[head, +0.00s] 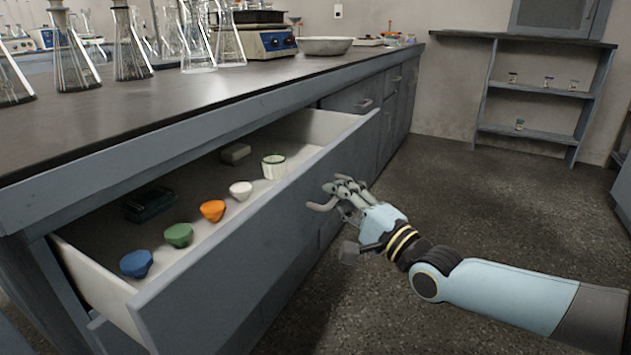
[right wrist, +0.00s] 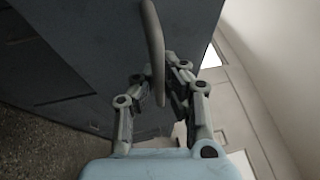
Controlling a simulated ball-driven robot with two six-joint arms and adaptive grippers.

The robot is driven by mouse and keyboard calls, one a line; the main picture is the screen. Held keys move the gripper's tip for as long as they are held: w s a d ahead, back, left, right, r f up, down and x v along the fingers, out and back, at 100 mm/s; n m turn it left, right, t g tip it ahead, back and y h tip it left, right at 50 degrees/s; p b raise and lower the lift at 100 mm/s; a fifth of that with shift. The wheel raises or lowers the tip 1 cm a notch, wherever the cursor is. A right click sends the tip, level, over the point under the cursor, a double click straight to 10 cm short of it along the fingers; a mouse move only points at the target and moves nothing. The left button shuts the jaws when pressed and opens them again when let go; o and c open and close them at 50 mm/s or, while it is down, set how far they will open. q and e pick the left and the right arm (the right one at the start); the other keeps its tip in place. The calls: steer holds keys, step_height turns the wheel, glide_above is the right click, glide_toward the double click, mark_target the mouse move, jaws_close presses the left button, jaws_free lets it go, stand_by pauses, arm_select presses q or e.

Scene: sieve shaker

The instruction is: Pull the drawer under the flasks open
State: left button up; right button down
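The grey drawer (head: 262,240) under the flasks stands pulled well out of the bench, its white inside showing. Its curved handle (head: 318,206) sticks out from the front panel. In the right wrist view the handle (right wrist: 154,40) runs down between the fingers of my right gripper (right wrist: 155,75). My right gripper (head: 343,195) is at the drawer front, its fingers closed in on both sides of the handle. The exact contact is partly hidden. Glass flasks (head: 128,50) stand on the bench top above. My left gripper is not in view.
Inside the drawer lie blue (head: 136,263), green (head: 178,235), orange (head: 212,210) and white (head: 240,190) cup-like pieces, a white beaker-like cup (head: 273,167) and a dark box (head: 150,203). The floor (head: 480,205) to the right is clear. A low shelf (head: 535,92) stands at the back wall.

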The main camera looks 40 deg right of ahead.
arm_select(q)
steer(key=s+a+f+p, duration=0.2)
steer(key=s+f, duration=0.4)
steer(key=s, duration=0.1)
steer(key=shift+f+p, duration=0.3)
arm_select(e)
steer(key=s+d, duration=0.4)
steer(key=s, duration=0.6)
steer(key=shift+s+d+f, duration=0.2)
steer(key=shift+s, duration=0.2)
steer(key=c, duration=1.4)
jaws_free()
steer(key=shift+w+r, duration=0.1)
steer(key=s+f, duration=0.2)
steer(key=s, duration=0.9)
steer(key=shift+s, duration=0.4)
steer(key=shift+a+f, duration=0.1)
